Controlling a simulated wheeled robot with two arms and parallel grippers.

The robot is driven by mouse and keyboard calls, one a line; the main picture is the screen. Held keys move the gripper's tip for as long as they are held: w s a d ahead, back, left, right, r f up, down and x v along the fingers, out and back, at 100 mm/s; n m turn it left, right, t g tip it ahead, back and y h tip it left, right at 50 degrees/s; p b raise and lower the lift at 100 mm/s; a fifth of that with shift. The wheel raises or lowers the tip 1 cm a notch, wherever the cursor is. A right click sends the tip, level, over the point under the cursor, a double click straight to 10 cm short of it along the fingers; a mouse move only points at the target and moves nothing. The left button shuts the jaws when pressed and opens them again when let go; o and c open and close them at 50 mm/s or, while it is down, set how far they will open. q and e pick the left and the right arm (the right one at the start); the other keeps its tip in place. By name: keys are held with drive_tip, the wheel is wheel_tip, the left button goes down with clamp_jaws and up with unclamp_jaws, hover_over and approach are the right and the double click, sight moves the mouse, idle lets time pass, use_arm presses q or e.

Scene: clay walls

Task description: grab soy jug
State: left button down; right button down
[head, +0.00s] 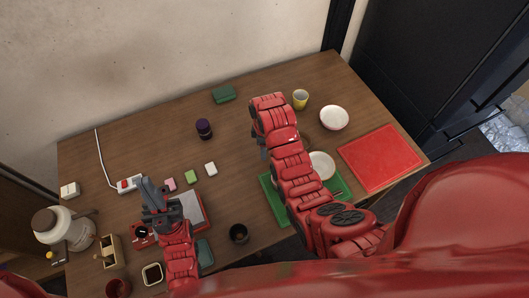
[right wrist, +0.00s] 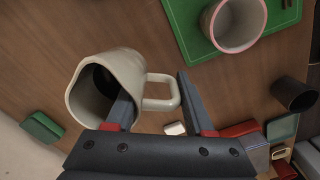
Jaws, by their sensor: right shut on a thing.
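The soy jug (right wrist: 118,72) is cream, with a wide mouth and a loop handle, and shows tilted in the right wrist view. My right gripper (right wrist: 152,90) is shut on it. One finger reaches into the jug's mouth; the other is outside, beside the handle. The jug's wall and handle lie between the fingers. In the head view my right arm hides the jug and most of that gripper. My left gripper (head: 155,197) is over the left part of the table, above a grey-topped scale (head: 194,212); its jaws are too small to judge.
A green board (head: 274,197) with a pink-rimmed cup (right wrist: 233,22) lies under my right arm. A red board (head: 382,158), white bowl (head: 334,118) and yellow cup (head: 300,99) are to the right. A dark cup (head: 239,233) stands near the front. The back left table is mostly clear.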

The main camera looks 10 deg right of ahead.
drive_tip(key=shift+r+p, duration=0.75)
drive_tip(key=shift+r, duration=0.55)
drive_tip(key=shift+w, duration=0.1)
idle(1.9)
